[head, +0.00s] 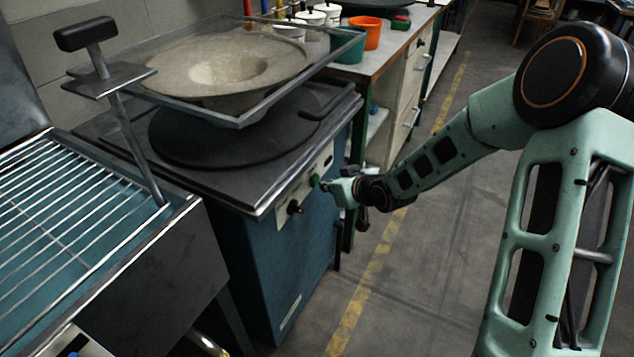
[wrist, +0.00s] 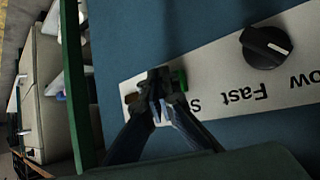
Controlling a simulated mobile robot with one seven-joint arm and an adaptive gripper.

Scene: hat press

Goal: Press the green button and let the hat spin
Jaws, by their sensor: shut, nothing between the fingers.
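The green button (head: 315,180) is on the front panel of the blue press cabinet (head: 285,265). In the wrist view the green button (wrist: 181,78) shows only in part, behind my fingertips. My gripper (head: 326,185) is shut and empty, with its tips right at the button. In the wrist view my gripper (wrist: 160,86) points at the pale label panel. I cannot tell whether the tips touch the button. A beige, wide-brimmed hat shape (head: 215,72) lies in a square frame above a dark round plate (head: 180,140) on the cabinet top.
A black knob (head: 294,207) sits left of the button; it also shows in the wrist view (wrist: 266,47). A grated basin (head: 60,210) stands at the left. A bench with an orange pot (head: 366,33) is behind. The floor (head: 420,260) at right is clear.

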